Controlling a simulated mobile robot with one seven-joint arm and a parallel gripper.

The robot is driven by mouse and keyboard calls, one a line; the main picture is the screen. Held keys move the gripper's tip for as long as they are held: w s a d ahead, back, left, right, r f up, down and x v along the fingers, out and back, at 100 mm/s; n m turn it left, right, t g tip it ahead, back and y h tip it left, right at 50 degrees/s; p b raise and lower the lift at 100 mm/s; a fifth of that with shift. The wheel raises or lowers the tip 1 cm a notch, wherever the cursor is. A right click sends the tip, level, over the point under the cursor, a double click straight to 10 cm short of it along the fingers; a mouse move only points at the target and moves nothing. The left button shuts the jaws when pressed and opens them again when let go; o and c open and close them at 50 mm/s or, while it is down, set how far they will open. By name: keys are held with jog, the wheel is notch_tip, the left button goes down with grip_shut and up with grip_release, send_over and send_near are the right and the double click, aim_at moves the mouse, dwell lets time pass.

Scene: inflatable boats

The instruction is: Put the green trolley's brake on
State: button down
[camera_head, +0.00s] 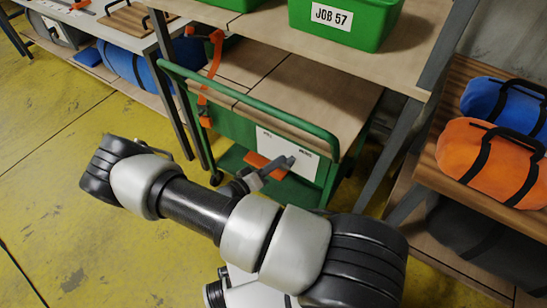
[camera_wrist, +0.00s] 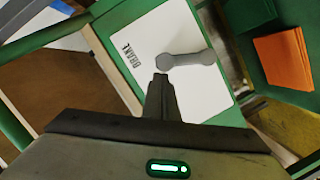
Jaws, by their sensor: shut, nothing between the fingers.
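The green trolley (camera_head: 235,127) stands under the workbench, with a wooden top and a green rail. Its end carries a white brake plate (camera_head: 272,146), which also shows in the wrist view (camera_wrist: 150,25). The plate has dark lettering that seems to read BRAKE. A grey brake lever (camera_wrist: 187,60) with rounded ends lies across the plate. My gripper (camera_wrist: 161,80) is shut and empty, its tips close to the lever's left end; I cannot tell whether they touch. In the head view my gripper (camera_head: 262,177) overlaps the lever, so the two are hard to separate.
An orange item (camera_wrist: 284,58) lies low beside the plate. Green bins (camera_head: 345,22) stand on the bench above. An orange strap or clamp (camera_head: 211,75) hangs at the trolley's left. Orange and blue bags (camera_head: 490,165) fill the right shelf. The yellow floor (camera_head: 60,190) at left is clear.

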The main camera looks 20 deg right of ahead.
jog(key=shift+s+d+f, duration=0.15)
jog(key=shift+s+d, duration=0.3)
jog(key=shift+s, duration=0.1)
jog(key=shift+s+d+f, duration=0.15)
jog(key=shift+s+d, duration=0.25)
jog(key=shift+s, duration=0.15)
jog(key=shift+s+d+f, duration=0.1)
jog(key=shift+s, duration=0.1)
jog(key=p+v, duration=0.1)
jog(key=v, duration=1.6)
jog(key=shift+a+p, duration=0.35)
jog(key=shift+w+r, duration=0.15)
jog(key=shift+r, duration=0.05)
